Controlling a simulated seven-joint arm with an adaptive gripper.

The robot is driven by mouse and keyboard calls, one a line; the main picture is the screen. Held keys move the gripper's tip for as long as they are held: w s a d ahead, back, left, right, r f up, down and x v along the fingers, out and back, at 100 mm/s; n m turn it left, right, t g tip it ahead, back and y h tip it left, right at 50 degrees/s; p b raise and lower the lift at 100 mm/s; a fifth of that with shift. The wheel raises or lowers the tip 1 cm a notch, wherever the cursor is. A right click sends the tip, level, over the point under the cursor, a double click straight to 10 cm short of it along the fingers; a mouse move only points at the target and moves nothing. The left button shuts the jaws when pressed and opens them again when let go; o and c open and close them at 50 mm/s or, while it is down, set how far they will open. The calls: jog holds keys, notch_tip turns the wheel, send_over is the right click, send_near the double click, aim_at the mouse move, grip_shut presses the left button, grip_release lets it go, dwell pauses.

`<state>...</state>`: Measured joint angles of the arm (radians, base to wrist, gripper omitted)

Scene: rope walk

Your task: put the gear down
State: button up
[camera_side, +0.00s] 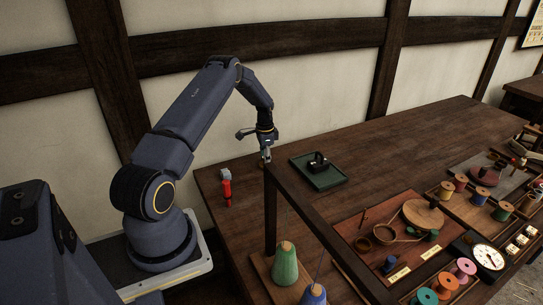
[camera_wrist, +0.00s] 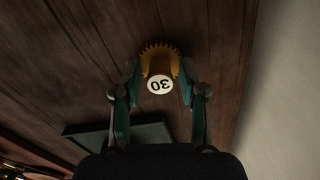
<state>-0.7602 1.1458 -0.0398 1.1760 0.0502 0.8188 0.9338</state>
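The gear (camera_wrist: 160,54) is brass-coloured and toothed, with a round white label reading 30. In the wrist view it sits between the two fingertips of my gripper (camera_wrist: 160,75), which press on it from both sides. In the side view my gripper (camera_side: 265,156) points down over the back left part of the wooden table, left of a dark green tray (camera_side: 329,184). The gear is too small and dark there to make out clearly. I cannot tell whether it touches the table.
A dark wooden frame (camera_side: 318,222) stands in front of my gripper. A red hand tool (camera_side: 227,192) lies to the left. Green (camera_side: 284,265) and blue cones stand at the front. Spools, boards and a dial (camera_side: 488,256) fill the right. Bare table lies behind the tray.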

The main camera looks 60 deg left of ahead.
jog(key=shift+o, duration=0.2)
jog(key=shift+r, duration=0.1)
notch_tip(320, 180, up, 12)
jog(key=r, duration=0.1)
jog(key=s+d+r+t+y, duration=0.1)
jog(key=s+d+r+t, duration=0.1)
jog(key=d+r, duration=1.7)
jog(key=s+d+n+t+h, duration=0.1)
jog(key=s+d+n+t, duration=0.1)
jog(key=s+d, duration=1.5)
jog(key=shift+s+d+r+n+t, duration=0.35)
jog(key=shift+s+t, duration=0.2)
jog(key=shift+t, duration=0.25)
